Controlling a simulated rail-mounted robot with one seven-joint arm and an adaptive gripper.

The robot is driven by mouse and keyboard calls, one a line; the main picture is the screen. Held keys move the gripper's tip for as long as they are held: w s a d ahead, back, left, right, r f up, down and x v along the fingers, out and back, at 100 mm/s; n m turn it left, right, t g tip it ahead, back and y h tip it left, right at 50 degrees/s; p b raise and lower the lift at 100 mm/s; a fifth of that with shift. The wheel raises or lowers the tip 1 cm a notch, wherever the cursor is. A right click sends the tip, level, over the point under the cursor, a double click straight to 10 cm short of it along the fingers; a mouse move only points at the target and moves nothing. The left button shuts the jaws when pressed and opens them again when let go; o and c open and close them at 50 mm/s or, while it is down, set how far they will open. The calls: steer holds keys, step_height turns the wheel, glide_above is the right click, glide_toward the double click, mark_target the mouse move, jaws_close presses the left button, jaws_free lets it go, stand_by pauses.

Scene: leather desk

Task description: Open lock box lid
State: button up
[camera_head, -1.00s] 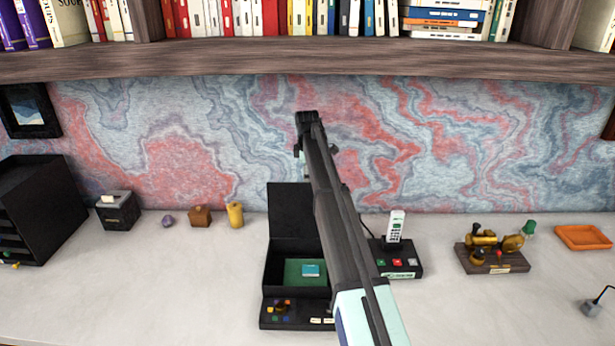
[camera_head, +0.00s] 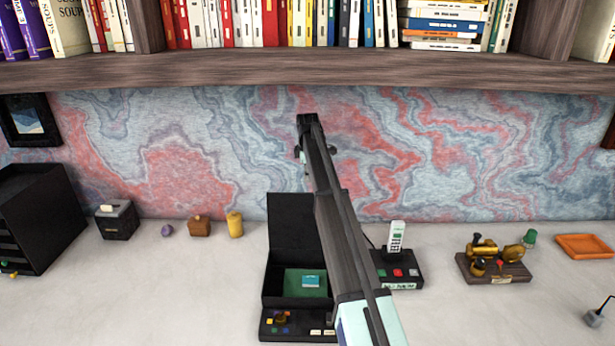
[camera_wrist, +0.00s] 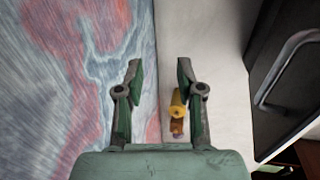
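The lock box (camera_head: 266,298) is a black box on the desk in the middle of the head view. Its lid (camera_head: 291,220) stands upright at the back, so the box is open. Inside is a green lining with a teal item (camera_head: 311,281). A front panel carries small coloured parts. My arm passes in front of the box's right side and hides part of it. My gripper (camera_wrist: 160,70) is open and empty in the wrist view, its two fingers apart. In the head view the arm's far end is above the box, near the wall; its fingers are not clear there.
A phone base (camera_head: 405,275) stands right of the box, then a brass device on a wooden base (camera_head: 495,269) and an orange tray (camera_head: 585,243). A yellow cylinder (camera_head: 235,225) and black drawers (camera_head: 38,215) are left. A bookshelf (camera_head: 200,72) overhangs behind. Bare desk lies left of the box.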

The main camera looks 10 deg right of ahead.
steer(key=w+d, duration=0.2)
steer(key=w, duration=0.5)
steer(key=shift+w+r, duration=0.2)
steer(key=shift+r, duration=0.25)
stand_by(0.5)
steer(key=shift+w+r, duration=0.1)
steer(key=shift+r, duration=0.05)
steer(key=v, duration=0.8)
steer(key=shift+s, duration=0.35)
steer(key=shift+a+f, duration=0.15)
steer(key=shift+f, duration=0.1)
